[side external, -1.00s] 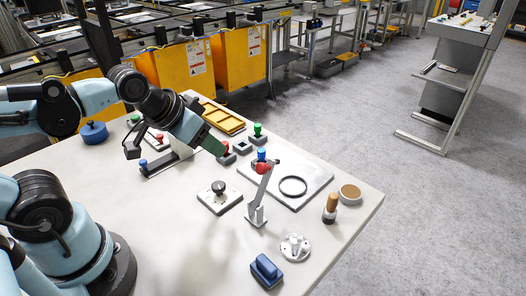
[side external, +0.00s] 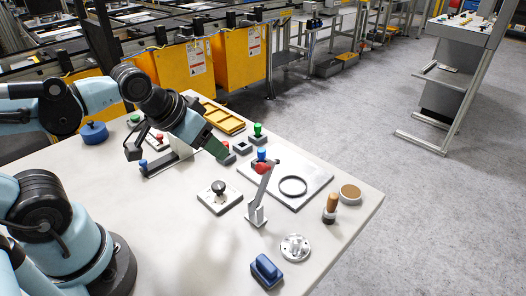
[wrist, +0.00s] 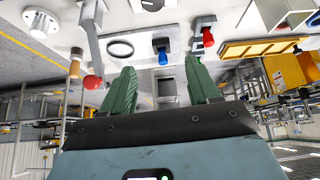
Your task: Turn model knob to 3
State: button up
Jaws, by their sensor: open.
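My gripper (side external: 217,150) hangs over the back middle of the white table, tilted down to the right. In the wrist view its two green fingers are apart with nothing held between them (wrist: 160,78). No marking or number on any knob is readable, so I cannot tell for sure which is the model knob. A black knob (side external: 218,187) stands on a square white plate in front of my gripper, apart from it. A grey round dial-like part (side external: 295,247) lies nearer the front edge.
A lever with a red ball (side external: 263,168) rises beside a plate with a black ring (side external: 293,186). A blue-topped part (side external: 261,153), a green-topped part (side external: 257,130) and a yellow tray (side external: 222,118) stand near my gripper. A blue block (side external: 266,268) lies in front. The left-front table is clear.

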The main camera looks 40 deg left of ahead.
aim_at(218, 185)
jog(key=s+d+n+g+y, duration=0.3)
jog(key=d+n+g, duration=0.1)
jog(key=n, duration=0.4)
jog(key=shift+w+x, duration=0.2)
jog(key=shift+x, duration=2.75)
jog(key=shift+w+x, duration=0.25)
jog(key=shift+x, duration=2.75)
jog(key=shift+a+r, duration=0.1)
jog(key=shift+r, duration=0.05)
jog(key=c, duration=1)
